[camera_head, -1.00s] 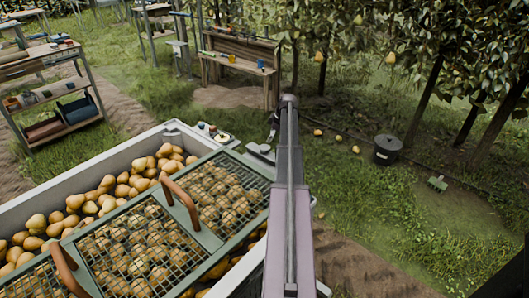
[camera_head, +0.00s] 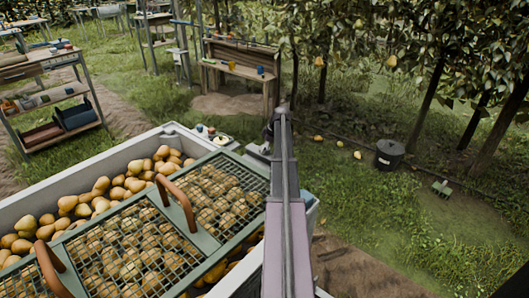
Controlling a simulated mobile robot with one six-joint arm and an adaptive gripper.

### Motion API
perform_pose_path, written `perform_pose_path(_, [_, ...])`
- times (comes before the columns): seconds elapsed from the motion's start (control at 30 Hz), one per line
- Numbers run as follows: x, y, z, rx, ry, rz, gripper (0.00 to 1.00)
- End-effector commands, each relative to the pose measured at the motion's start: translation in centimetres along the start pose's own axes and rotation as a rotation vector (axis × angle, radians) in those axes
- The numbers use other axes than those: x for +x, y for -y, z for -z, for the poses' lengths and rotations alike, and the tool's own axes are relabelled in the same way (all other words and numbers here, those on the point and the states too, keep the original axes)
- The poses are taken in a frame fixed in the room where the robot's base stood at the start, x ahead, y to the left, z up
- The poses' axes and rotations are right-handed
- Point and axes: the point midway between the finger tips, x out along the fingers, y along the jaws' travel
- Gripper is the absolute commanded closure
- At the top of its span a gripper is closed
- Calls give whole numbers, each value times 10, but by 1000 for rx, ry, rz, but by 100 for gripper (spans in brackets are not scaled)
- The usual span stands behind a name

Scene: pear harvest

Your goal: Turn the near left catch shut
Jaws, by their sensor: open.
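A green framed mesh lid (camera_head: 212,243) with two brown curved handles (camera_head: 178,203) lies over part of a pale bin (camera_head: 105,160) full of pears. I cannot pick out the near left catch in this view. My arm runs up the middle of the picture and covers part of the bin's right side. My gripper (camera_head: 269,132) shows only as a small dark part beside the arm's far end, close to the bin's far right corner. It is open; its fingertips are mostly hidden, and I see nothing held.
Pears (camera_head: 100,187) lie uncovered in the bin's left part. A wooden workbench (camera_head: 240,72) stands beyond, a shelf rack (camera_head: 55,100) at the left. A black bucket (camera_head: 389,154) and a green brush head (camera_head: 441,188) are on the grass at right. Trees line the right.

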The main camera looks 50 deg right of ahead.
Motion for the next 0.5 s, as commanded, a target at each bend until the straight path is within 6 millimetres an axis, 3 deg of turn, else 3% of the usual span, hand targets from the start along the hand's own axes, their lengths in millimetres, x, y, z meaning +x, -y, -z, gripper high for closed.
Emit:
perform_pose_path(0.43, [3, 0, 0, 0, 0, 0, 0])
perform_pose_path(0.5, [3, 0, 0, 0, 0, 0, 21])
